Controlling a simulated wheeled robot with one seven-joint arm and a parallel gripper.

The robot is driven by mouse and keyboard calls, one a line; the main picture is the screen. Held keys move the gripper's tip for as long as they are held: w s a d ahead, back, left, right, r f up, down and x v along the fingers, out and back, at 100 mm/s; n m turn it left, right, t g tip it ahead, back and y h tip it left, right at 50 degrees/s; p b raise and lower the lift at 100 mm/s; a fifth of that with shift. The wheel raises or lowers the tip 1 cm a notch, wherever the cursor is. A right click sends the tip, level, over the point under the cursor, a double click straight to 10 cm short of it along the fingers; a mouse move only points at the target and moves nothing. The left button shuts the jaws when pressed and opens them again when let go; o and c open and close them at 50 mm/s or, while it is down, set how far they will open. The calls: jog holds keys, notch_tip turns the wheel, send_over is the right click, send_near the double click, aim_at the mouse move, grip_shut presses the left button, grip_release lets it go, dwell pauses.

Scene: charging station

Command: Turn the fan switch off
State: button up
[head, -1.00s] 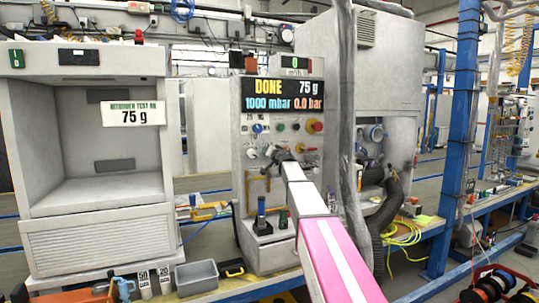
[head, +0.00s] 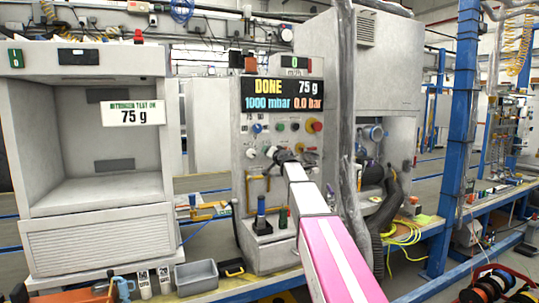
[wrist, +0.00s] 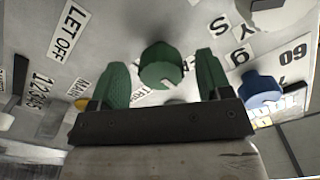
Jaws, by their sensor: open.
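The front panel (head: 243,190) of the test station carries several coloured knobs under a lit display. My gripper (head: 284,154) is at the lower row of controls and hides part of it. In the wrist view, my gripper (wrist: 160,60) has its two green fingers apart. A round dark green knob (wrist: 162,72) shows between the fingers, with visible gaps on both sides. Whether the fingertips reach around it in depth is unclear. A blue knob (wrist: 263,90) is right of the fingers. I cannot read a fan label, so which control is the fan switch is unclear.
A red stop button (head: 316,126) is on the panel's right. The display (head: 282,94) reads DONE and 75 g. A grey vertical pipe (head: 346,100) stands close to the right of my arm. An open grey cabinet (head: 100,245) and a small grey bin (head: 196,277) are left.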

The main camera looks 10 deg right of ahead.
jog(key=v, duration=0.9)
jog(key=shift+w, duration=0.1)
jog(key=s+a+f+n+g, duration=0.15)
jog(key=s+f+g, duration=0.4)
jog(key=f, duration=0.95)
jog(key=s+a+f+n+g, duration=0.1)
jog(key=s+a+f+g, duration=0.15)
jog(key=s+f, duration=0.9)
jog(key=s+d+f+g+h, duration=0.2)
jog(key=s+d+f+g, duration=0.1)
jog(key=s+f, duration=0.8)
jog(key=s+d+f+g+h, duration=0.3)
jog(key=s+f+g, duration=0.3)
jog(key=s+f, duration=0.5)
jog(key=shift+s+f+h, duration=0.3)
jog(key=shift+s+f, duration=0.1)
jog(key=shift+f, duration=0.25)
jog(key=shift+n, duration=0.25)
